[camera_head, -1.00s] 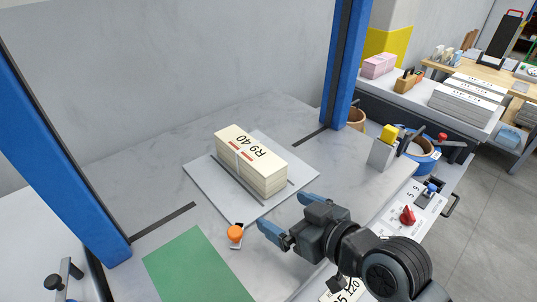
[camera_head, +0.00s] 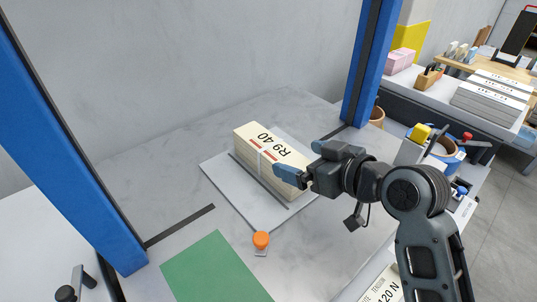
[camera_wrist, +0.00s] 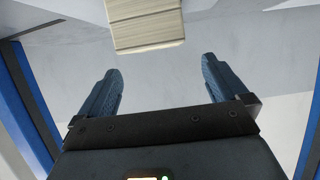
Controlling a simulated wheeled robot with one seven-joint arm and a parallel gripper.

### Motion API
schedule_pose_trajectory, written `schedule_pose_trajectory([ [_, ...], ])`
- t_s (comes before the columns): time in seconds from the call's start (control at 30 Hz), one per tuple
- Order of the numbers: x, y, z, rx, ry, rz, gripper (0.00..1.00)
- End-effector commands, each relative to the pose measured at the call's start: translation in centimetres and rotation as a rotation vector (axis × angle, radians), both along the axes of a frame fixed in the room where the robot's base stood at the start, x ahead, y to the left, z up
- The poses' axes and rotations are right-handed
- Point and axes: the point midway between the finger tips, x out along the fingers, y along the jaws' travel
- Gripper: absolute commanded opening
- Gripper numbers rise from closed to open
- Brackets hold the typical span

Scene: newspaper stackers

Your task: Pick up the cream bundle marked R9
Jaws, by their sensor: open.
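The cream bundle marked R9 40 (camera_head: 262,143) lies on a light grey plate (camera_head: 228,188) on the worktop, with a pale strap around its middle. My gripper (camera_head: 298,160) is open and empty at the right end of the bundle. One blue finger overlaps the bundle's near right end in the head view, and the other finger is near its far right side. In the wrist view, the bundle's layered end (camera_wrist: 146,25) shows at the top, beyond and between the two open fingers (camera_wrist: 160,85), apart from them. I cannot tell whether a finger touches it in the head view.
Blue posts (camera_head: 70,150) and (camera_head: 368,65) stand at left and right of the worktop. An orange knob (camera_head: 261,239) is at the plate's front corner. A green mat (camera_head: 215,268) lies in front. A yellow-topped block (camera_head: 419,133) stands at the right. The worktop behind the bundle is clear.

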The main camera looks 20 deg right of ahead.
Motion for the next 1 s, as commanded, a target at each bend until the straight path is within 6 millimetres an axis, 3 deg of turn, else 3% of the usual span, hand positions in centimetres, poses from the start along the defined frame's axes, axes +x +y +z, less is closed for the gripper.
schedule_pose_trajectory([
  [0.27, 1.4, 0.4, -0.1, -0.002, -0.001, 0.011, 1.0],
  [0.8, 7.0, 1.9, -2.5, -0.002, -0.001, 0.011, 1.0],
  [1.0, 7.3, 2.0, -2.7, -0.002, -0.001, 0.01, 1.0],
])
